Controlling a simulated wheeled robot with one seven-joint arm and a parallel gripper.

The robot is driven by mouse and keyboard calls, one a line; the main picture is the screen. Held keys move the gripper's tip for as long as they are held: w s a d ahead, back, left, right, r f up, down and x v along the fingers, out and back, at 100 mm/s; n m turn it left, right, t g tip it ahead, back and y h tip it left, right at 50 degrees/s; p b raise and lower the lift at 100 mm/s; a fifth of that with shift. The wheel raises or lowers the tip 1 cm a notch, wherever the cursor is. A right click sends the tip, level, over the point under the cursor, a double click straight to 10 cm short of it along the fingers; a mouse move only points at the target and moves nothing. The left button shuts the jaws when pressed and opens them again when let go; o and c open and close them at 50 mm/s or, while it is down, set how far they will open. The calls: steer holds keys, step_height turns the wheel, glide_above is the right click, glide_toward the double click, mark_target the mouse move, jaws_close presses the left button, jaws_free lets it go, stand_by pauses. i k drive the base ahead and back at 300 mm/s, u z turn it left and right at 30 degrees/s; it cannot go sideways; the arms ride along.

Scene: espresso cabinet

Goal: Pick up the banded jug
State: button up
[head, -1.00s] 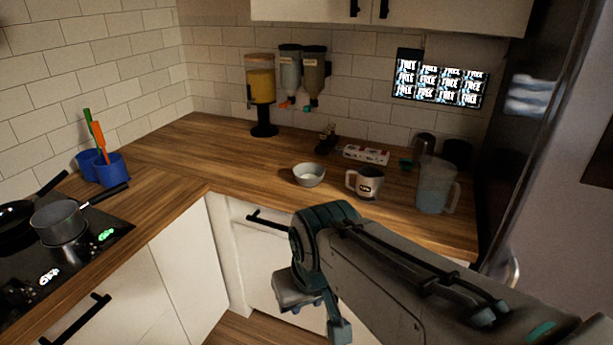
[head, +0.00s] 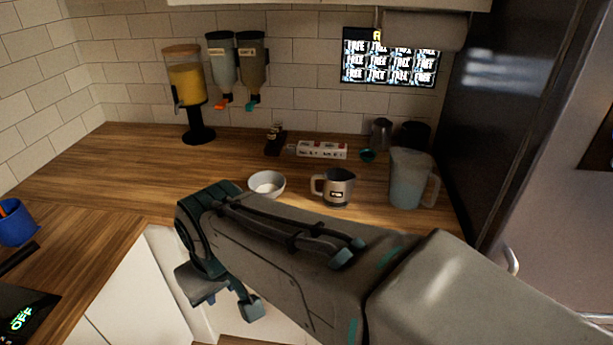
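A small grey jug (head: 338,189) with a darker band, a pale label and a handle on its left stands upright on the wooden counter, right of a white bowl. It looks like the banded jug, though the band is hard to make out. My arm crosses the lower part of the head view. The end of my gripper (head: 226,304) shows low at the left, in front of the cabinet fronts and below the counter edge, well apart from the jug. Part of it is hidden behind my arm, and its finger opening is unclear. Nothing shows held in it.
The white bowl (head: 267,184) is close left of the jug. A tall translucent pitcher (head: 408,180) stands to its right, near the dark fridge (head: 500,110). A white box (head: 321,150) and a metal canister (head: 381,133) are behind.

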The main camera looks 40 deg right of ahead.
mark_target(339, 183)
steer(key=z, duration=0.75)
steer(key=i, duration=0.9)
steer(key=z, duration=0.95)
